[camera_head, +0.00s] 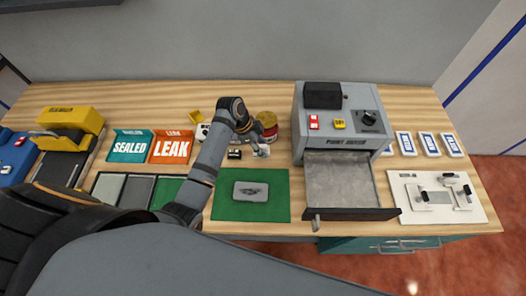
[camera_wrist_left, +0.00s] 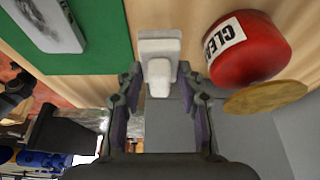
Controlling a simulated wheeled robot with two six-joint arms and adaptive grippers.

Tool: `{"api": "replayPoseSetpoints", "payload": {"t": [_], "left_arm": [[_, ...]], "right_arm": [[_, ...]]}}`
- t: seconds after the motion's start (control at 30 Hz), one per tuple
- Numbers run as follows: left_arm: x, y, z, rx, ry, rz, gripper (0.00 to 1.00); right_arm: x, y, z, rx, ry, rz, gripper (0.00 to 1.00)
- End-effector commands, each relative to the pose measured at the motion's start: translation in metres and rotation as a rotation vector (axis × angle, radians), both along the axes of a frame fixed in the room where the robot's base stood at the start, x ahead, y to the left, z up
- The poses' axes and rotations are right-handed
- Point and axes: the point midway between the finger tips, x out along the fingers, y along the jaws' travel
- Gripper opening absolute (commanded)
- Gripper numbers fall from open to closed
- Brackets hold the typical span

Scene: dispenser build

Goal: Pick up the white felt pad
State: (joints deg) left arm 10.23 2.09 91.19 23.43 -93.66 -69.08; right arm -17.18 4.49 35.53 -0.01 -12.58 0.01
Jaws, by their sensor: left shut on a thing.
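The white felt pad (camera_wrist_left: 159,46) shows in the left wrist view as a small pale block with a narrower part that reaches between the fingertips. My left gripper (camera_wrist_left: 159,80) is shut on that narrower part. In the head view my left gripper (camera_head: 258,148) is just behind the green mat (camera_head: 224,207) and in front of the red container, and the pad is small and mostly hidden there. I cannot tell whether the pad touches the table. My right gripper is not in view.
A red container (camera_wrist_left: 250,52) with a tan disc stands close beside the pad. A grey plate (camera_head: 250,191) lies on the green mat. The grey machine (camera_head: 336,131) with its tray drawn out stands to the right. Teal and orange bins (camera_head: 171,148) stand left.

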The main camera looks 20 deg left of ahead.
Motion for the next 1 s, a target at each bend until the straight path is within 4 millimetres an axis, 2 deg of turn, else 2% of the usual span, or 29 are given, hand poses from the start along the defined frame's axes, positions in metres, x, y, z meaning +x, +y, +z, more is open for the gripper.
{"api": "replayPoseSetpoints", "payload": {"t": [0.17, 0.3, 0.43, 0.63, 1.0], "left_arm": [[-0.04, 0.01, 0.044, 0.004, -0.002, -0.002, 0.08], [-0.08, 0.021, 0.059, 0.007, 0.003, -0.004, 0.08], [-0.107, 0.027, 0.073, 0.007, 0.004, -0.005, 0.08], [-0.124, 0.03, 0.083, 0.002, 0.004, -0.001, 0.08], [-0.126, 0.03, 0.085, -0.001, 0.003, 0.0, 0.08]], "right_arm": [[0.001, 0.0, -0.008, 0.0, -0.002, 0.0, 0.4], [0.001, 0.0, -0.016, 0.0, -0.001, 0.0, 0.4], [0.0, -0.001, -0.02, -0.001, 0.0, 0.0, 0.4], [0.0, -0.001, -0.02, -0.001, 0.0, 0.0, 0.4], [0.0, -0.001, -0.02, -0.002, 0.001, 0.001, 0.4]]}}
